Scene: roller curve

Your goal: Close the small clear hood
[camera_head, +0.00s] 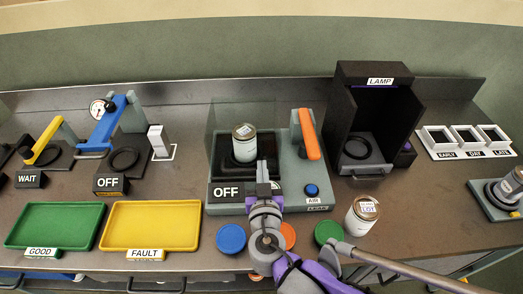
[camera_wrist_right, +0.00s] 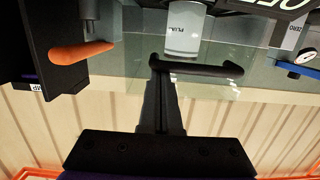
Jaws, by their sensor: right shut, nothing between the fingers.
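The small clear hood (camera_head: 225,118) stands raised at the back of the grey station labelled OFF, its clear panel upright behind a can (camera_head: 244,143) on the black seat. The can also shows in the right wrist view (camera_wrist_right: 184,32). My right gripper (camera_head: 263,168) is shut and empty, in front of the can and over the station's front part. In the right wrist view, its fingers (camera_wrist_right: 158,72) meet the left end of a dark bar (camera_wrist_right: 205,69) in the picture; I cannot tell whether they touch. Clear panels (camera_wrist_right: 215,85) show around the bar. My left gripper is not in view.
An orange lever (camera_head: 309,134) stands right of the hood, beside a blue button (camera_head: 312,190). The dark LAMP booth (camera_head: 378,82) is farther right. A loose can (camera_head: 361,215) stands front right. Green (camera_head: 57,206) and yellow trays (camera_head: 152,203) lie left.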

